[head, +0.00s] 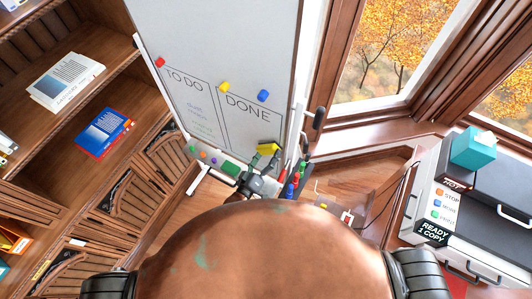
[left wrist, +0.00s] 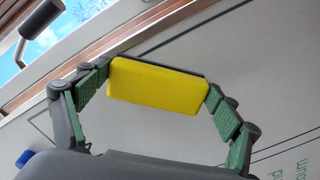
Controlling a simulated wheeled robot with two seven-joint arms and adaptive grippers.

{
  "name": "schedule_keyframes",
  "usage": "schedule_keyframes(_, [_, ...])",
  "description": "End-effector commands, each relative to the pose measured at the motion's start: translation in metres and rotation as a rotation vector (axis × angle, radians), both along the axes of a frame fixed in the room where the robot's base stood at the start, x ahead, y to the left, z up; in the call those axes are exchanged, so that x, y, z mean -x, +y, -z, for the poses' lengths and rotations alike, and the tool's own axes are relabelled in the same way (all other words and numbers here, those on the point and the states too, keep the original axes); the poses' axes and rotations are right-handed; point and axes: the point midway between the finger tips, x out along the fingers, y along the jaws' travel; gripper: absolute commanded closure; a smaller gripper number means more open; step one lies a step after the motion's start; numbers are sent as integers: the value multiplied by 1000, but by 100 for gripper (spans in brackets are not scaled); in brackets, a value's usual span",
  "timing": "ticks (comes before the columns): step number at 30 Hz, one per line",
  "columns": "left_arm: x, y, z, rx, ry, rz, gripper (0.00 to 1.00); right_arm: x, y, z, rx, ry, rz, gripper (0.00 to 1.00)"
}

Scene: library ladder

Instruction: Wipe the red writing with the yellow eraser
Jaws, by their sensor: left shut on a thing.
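The yellow eraser (head: 268,149) is at the lower right of the whiteboard (head: 228,45), by the DONE box. My left gripper (head: 263,161) is shut on it. In the left wrist view the eraser (left wrist: 158,88) sits between the green finger pads, with the board behind it. I cannot tell whether the eraser touches the board. Faint bluish and green writing (head: 199,115) shows under TO DO, and green letters (left wrist: 293,168) show at the lower right of the wrist view. I make out no red writing in either view. My right gripper is out of view.
Red, yellow and blue magnets (head: 263,96) are on the board. Upright markers (head: 291,185) stand right of its lower edge. A bookshelf (head: 60,150) is at left, a window (head: 390,50) at right.

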Motion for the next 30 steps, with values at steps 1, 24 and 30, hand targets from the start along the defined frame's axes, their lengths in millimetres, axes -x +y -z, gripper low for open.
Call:
schedule_keyframes(1, [-2, 2, -1, -1, -3, -1, 34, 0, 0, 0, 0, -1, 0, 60])
schedule_keyframes(24, [-28, 42, 0, -1, -3, -1, 34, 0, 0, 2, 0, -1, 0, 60])
schedule_keyframes(30, [-39, 55, 0, -1, -3, -1, 34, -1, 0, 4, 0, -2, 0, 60])
